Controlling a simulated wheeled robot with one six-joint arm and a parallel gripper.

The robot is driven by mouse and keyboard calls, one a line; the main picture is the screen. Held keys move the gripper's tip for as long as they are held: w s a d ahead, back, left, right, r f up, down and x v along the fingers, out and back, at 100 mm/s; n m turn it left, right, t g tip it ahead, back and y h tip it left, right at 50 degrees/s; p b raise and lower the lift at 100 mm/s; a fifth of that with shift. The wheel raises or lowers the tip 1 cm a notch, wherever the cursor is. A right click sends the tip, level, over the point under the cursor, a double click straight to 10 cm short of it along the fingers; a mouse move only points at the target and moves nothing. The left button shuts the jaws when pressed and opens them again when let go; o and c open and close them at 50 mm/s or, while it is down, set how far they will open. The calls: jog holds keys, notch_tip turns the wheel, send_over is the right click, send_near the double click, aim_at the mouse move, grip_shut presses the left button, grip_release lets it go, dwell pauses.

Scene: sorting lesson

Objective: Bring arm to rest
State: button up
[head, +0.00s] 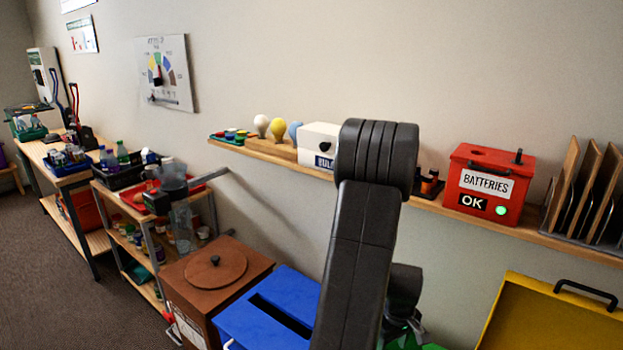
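My own arm (359,240) rises from the bottom edge in the middle of the head view. Its dark upper link leads up to a thick ribbed joint (377,158) in front of the wall shelf. Another dark rounded part (405,284), seemingly of my arm, shows just right of the link, lower down. I cannot make out my gripper or its fingers, and I see nothing held.
A wall shelf (275,154) carries bulb shapes, a white box (318,143) and a red BATTERIES box (490,183). Below stand a brown lidded box (216,275), a blue slotted bin (268,312) and a yellow case (545,318). Loaded benches stand left; bare floor (50,270) lies beyond.

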jog(key=shift+r+p, duration=0.85)
jog(key=shift+p, duration=0.1)
jog(key=shift+f, duration=0.1)
